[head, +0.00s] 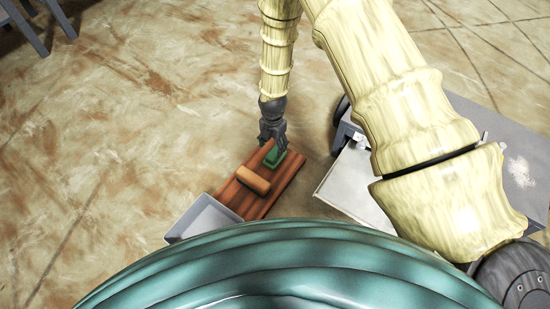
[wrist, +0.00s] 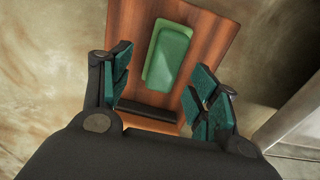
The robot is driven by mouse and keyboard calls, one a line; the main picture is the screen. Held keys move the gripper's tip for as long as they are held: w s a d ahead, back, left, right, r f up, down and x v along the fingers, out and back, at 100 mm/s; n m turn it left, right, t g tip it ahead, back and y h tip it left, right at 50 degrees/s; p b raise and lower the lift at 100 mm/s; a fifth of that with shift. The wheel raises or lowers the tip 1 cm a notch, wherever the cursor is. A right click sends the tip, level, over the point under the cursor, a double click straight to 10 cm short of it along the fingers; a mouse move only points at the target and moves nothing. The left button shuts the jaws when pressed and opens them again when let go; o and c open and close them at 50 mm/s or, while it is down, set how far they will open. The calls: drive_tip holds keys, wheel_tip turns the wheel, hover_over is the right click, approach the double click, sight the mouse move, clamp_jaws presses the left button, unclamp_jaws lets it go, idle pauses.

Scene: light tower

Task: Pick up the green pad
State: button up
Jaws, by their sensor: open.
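The green pad (wrist: 167,58) lies flat on a reddish-brown wooden board (wrist: 207,38). In the head view the pad (head: 279,158) shows near the far end of the board (head: 288,176), partly hidden by my gripper (head: 272,136). My gripper is above the pad. In the wrist view my gripper (wrist: 160,98) is open, with its teal-padded fingers spread to either side, and the pad shows beyond and between them. Nothing is held. I cannot tell the exact height of the fingers above the pad.
An orange-brown block (head: 253,180) lies on the board nearer to me. A grey tray (head: 203,217) stands at the board's near left end. A grey and white surface (head: 352,184) stands close on the right. The floor (head: 120,140) to the left is clear.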

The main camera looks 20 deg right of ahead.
sight(274, 152)
drive_tip(key=f+b, duration=0.1)
drive_tip(key=s+f+b, duration=0.1)
drive_tip(key=f, duration=0.1)
drive_tip(key=shift+d+f+b, duration=0.1)
drive_tip(key=shift+f+b, duration=0.05)
drive_tip(key=shift+b, duration=0.25)
drive_tip(key=shift+w+f+b, duration=0.1)
drive_tip(key=shift+f+b, duration=0.4)
drive_tip(key=shift+f, duration=0.4)
drive_tip(key=c, duration=1.2)
drive_tip(key=shift+r, duration=0.1)
drive_tip(key=shift+c, duration=0.2)
wheel_tip(274, 152, up, 10)
drive_tip(key=p, duration=0.5)
drive_tip(key=shift+p, duration=0.4)
